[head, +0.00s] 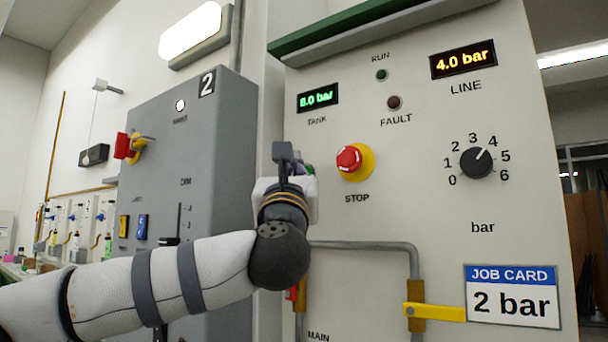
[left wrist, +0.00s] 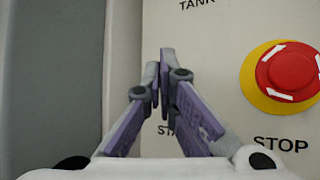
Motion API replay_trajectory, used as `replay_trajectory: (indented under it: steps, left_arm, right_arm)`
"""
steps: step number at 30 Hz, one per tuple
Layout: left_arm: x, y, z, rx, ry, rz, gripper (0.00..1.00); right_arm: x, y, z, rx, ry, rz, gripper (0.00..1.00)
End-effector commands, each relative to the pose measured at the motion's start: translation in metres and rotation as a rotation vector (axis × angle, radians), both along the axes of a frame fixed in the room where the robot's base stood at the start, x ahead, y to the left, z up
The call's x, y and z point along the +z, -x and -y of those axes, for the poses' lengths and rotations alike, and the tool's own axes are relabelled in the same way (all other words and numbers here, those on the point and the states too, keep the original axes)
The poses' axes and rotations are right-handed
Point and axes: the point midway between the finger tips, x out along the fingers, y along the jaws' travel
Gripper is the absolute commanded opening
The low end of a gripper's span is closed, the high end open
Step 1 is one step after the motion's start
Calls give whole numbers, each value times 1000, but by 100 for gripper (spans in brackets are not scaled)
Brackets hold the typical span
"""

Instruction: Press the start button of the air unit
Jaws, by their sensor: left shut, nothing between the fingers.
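The air unit (head: 400,215) is a pale panel. Its start button is mostly or wholly hidden behind my left gripper (head: 290,168); a sliver of green (head: 309,169) shows at the gripper's right side in the head view. In the left wrist view the left gripper (left wrist: 161,65) is shut and empty, its tips over the panel just above a partly covered label beginning "STA". I cannot tell whether the tips touch. The red STOP button (head: 349,158) on its yellow collar is right of the gripper, also in the left wrist view (left wrist: 290,70).
Dark RUN (head: 382,75) and FAULT (head: 394,102) lamps sit above. The LINE display (head: 463,60) reads 4.0 bar. A pressure knob (head: 476,163) and a "2 bar" job card (head: 512,296) are right. A grey cabinet (head: 215,140) marked 2 stands left.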

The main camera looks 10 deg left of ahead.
Motion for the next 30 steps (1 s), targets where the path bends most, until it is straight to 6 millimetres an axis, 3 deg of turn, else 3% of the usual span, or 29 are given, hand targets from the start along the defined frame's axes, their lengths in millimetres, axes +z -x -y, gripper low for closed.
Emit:
replay_trajectory:
  steps: [30]
  left_arm:
    - [0, -11, 4, 0, 0, 0, 0]
  right_arm:
    - [-1, 1, 0, 0, 0, -3, 0]
